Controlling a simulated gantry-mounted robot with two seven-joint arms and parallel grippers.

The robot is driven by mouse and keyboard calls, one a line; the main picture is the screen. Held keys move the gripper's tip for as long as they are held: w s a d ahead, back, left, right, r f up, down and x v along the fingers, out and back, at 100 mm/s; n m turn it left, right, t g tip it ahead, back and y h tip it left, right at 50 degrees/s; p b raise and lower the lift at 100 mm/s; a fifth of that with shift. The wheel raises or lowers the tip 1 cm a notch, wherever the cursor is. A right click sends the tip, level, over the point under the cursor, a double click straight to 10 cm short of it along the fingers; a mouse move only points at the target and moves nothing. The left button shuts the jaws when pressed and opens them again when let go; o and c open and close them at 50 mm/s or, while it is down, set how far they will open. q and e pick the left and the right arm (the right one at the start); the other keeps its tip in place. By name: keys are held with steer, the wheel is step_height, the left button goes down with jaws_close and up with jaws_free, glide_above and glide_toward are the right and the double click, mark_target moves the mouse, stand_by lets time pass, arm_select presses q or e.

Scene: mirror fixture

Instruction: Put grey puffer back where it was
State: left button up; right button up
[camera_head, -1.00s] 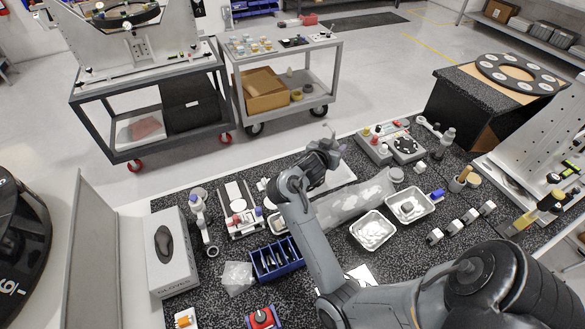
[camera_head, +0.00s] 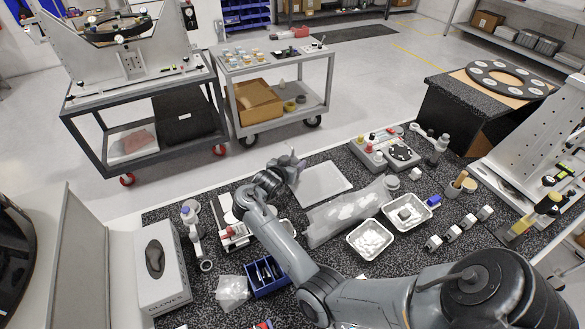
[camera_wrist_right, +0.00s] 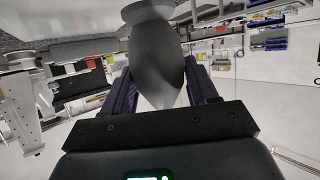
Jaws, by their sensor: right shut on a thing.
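The grey puffer (camera_wrist_right: 157,65) is a dark grey bulb with a paler, flared end at the top of the right wrist view. It sits between the two dark fingers of my right gripper (camera_wrist_right: 160,92), which is shut on it. In the head view my right gripper (camera_head: 288,170) is above the back edge of the speckled table, just left of a flat white tray (camera_head: 322,182). The puffer is small there and hard to tell from the gripper. My left gripper is in neither view.
The speckled table (camera_head: 205,285) holds a blue bin (camera_head: 266,274), a glove box (camera_head: 164,266), white foil trays (camera_head: 370,239), a clear bag (camera_head: 345,210) and a grey case (camera_head: 385,152). A red-and-white stand (camera_head: 233,233) is below my right forearm. Carts stand behind.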

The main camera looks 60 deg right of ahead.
steer(key=shift+f, duration=0.95)
steer(key=shift+f, duration=0.2)
steer(key=o, duration=0.7)
steer(key=shift+r, duration=0.25)
steer(key=shift+v, duration=3.75)
steer(key=shift+p, duration=0.3)
